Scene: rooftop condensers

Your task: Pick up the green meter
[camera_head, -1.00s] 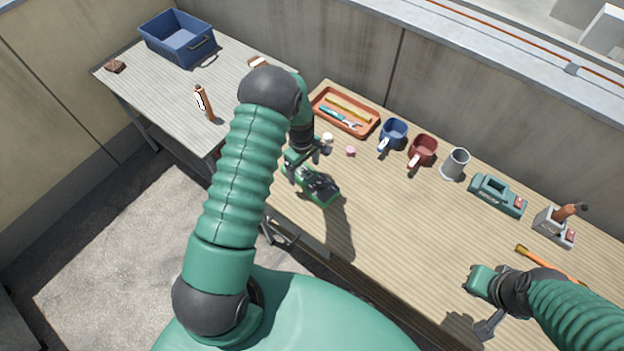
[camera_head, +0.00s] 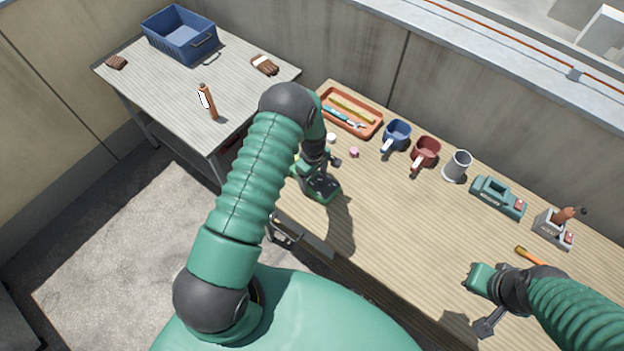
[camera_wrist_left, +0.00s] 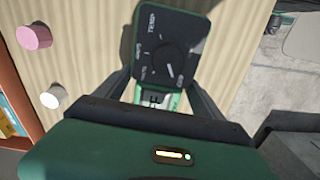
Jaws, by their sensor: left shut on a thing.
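The green meter (camera_head: 325,193), with a dark face, a dial and the word TEMP, is at the near left part of the wooden bench. It also shows in the left wrist view (camera_wrist_left: 172,45), between my left gripper's fingers (camera_wrist_left: 160,88). My left gripper (camera_head: 316,183) is shut on the meter, and my arm partly hides it from above. I cannot tell whether the meter touches the bench. My right gripper (camera_head: 487,312) hangs over the bench's near right part, away from the meter; its jaw opening is unclear.
Two small caps lie near the meter. A grey table (camera_head: 165,95) with a blue crate (camera_head: 178,38) is at left.

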